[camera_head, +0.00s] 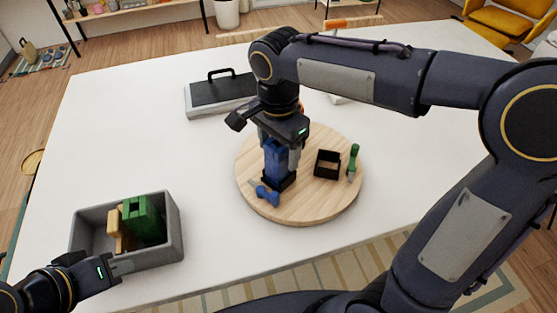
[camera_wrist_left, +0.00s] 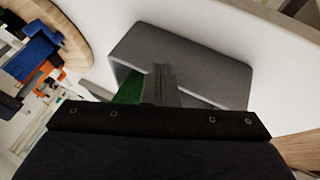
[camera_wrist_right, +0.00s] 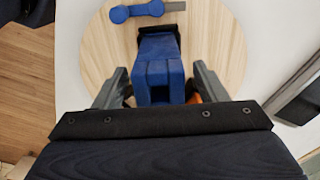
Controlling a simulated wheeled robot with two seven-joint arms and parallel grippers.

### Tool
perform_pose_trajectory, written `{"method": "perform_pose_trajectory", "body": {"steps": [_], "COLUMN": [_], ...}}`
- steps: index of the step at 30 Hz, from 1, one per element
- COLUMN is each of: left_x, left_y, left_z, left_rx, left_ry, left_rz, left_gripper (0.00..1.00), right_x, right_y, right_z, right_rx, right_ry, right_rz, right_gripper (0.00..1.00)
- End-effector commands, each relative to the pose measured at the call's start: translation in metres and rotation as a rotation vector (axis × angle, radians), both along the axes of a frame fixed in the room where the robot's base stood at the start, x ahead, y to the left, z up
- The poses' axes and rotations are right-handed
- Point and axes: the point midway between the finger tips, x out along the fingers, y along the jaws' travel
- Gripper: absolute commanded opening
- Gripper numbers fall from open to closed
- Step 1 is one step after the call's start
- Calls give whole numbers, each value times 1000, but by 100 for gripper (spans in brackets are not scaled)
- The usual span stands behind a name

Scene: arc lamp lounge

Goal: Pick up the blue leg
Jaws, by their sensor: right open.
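A tall blue block with a slotted top, which I take for the blue leg (camera_head: 276,161), stands upright with its foot in or on a black box (camera_head: 279,181) on the round wooden board (camera_head: 310,208). My right gripper (camera_head: 280,155) points down over it, open, with a finger on each side. In the right wrist view the blue leg (camera_wrist_right: 158,75) is between the parted fingers, with gaps beside it. My left gripper (camera_head: 122,268) is by the front wall of the grey bin (camera_head: 158,262). In the left wrist view its fingers (camera_wrist_left: 160,85) are together, with nothing visible between them.
The bin holds a green block (camera_head: 143,220) and a tan piece (camera_head: 115,228). A black-topped grey case (camera_head: 220,92) lies behind. The white table's left side is clear.

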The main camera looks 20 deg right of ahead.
Motion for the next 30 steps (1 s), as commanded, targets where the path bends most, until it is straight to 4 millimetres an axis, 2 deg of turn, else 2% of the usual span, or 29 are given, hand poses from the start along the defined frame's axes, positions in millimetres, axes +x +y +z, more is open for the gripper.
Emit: {"method": "perform_pose_trajectory", "body": {"steps": [8,18,21,30], "left_x": [0,0,0,0], "left_y": [0,0,0,0], "left_z": [0,0,0,0], "left_rx": [0,0,0,0], "left_ry": [0,0,0,0], "left_rz": [0,0,0,0], "left_gripper": [0,0,0,0], "right_x": [0,0,0,0], "right_y": [0,0,0,0], "right_z": [-4,-3,-3,0], "right_rx": [1,1,1,2], "right_ry": [-1,-1,-2,-3], "right_rz": [1,1,1,1], "right_gripper": [65,21,10,10]}}
